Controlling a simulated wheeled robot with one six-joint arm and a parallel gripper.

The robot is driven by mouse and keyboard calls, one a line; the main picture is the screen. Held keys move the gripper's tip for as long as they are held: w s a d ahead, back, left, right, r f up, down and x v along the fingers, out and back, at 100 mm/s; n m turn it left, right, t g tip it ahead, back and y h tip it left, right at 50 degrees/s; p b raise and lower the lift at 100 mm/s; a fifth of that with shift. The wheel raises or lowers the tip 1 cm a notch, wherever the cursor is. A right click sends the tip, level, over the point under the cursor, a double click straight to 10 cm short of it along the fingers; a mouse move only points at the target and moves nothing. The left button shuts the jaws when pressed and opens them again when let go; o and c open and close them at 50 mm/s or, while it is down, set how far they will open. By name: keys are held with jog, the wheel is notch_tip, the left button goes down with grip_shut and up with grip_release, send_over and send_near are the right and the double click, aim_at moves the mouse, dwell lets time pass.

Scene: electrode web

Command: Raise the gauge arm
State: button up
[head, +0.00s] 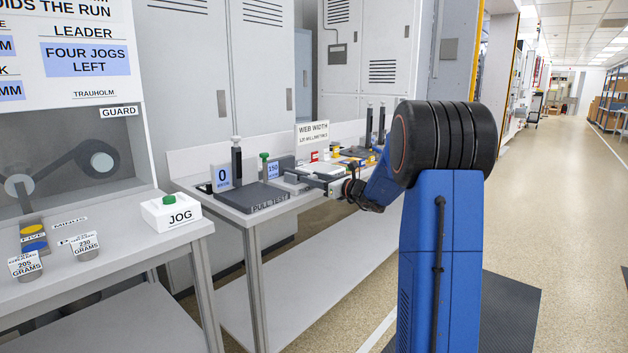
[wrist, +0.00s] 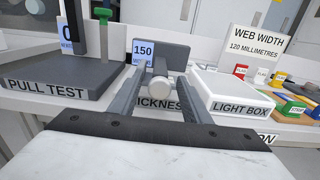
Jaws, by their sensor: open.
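The thickness gauge shows in the wrist view as a grey block (wrist: 172,55) behind a base lettered "ICKNESS" (wrist: 160,104), the rest of the word hidden by a finger. A pale round knob (wrist: 160,88), which seems to be the end of the gauge arm, faces me. My gripper (wrist: 162,74) is open, with one finger on each side of the knob. I cannot tell whether either finger touches it. In the head view my gripper (head: 312,182) reaches in over the bench from the right, and the gauge is small and partly hidden.
Left of the gauge stands the dark pull test plate (wrist: 50,72) with a green-topped post (wrist: 103,30). A white light box (wrist: 232,92) sits close on the right. Coloured blocks (wrist: 293,105) lie farther right.

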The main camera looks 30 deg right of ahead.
grip_shut()
jog(key=shift+r, duration=0.1)
